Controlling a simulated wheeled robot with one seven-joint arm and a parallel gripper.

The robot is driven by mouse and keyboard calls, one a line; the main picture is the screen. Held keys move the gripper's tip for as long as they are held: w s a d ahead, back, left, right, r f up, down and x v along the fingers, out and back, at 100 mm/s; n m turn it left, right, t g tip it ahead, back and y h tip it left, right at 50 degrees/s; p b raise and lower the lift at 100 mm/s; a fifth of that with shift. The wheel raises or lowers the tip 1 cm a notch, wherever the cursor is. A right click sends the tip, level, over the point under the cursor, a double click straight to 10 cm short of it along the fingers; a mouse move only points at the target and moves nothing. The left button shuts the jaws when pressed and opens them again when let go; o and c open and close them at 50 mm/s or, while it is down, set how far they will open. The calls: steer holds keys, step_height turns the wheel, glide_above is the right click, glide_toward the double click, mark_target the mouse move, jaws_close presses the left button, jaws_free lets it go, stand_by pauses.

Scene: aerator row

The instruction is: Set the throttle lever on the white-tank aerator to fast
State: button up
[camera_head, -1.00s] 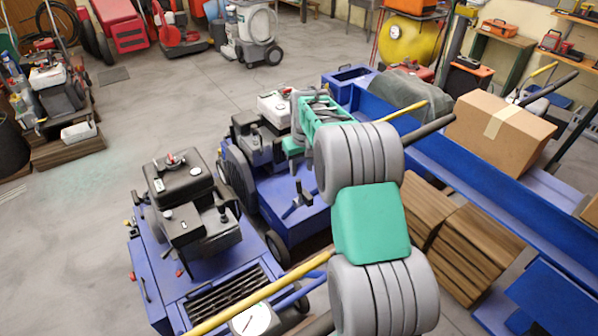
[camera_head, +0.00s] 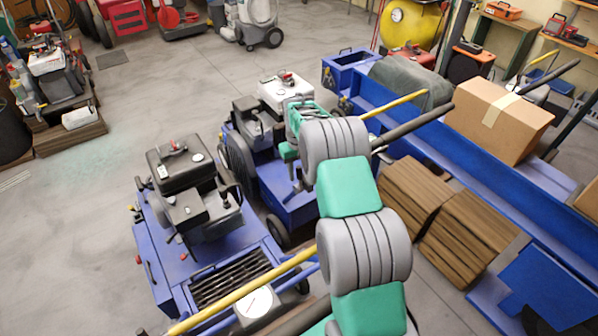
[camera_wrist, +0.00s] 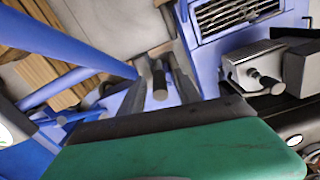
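The white-tank aerator (camera_head: 262,150) stands in the middle of the head view, with its white tank (camera_head: 287,88) on top and a blue body. My gripper (camera_wrist: 160,96) reaches down over its near side. In the wrist view its two dark fingers are apart, beyond the green gripper body. A dark lever with a cylindrical end (camera_wrist: 159,80) shows between the fingers; I cannot tell whether they touch it. In the head view the lever area (camera_head: 293,192) is partly hidden by my arm. I cannot read any fast or slow marks.
A black-tank aerator (camera_head: 180,165) stands close at the front left, with a yellow-topped handle (camera_head: 240,292). A long blue trough (camera_head: 415,125), a cardboard box (camera_head: 498,120) and stacked brown boards (camera_head: 412,197) lie to the right.

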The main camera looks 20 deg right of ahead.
steer(key=shift+c, duration=0.4)
jaws_close()
stand_by(0.9)
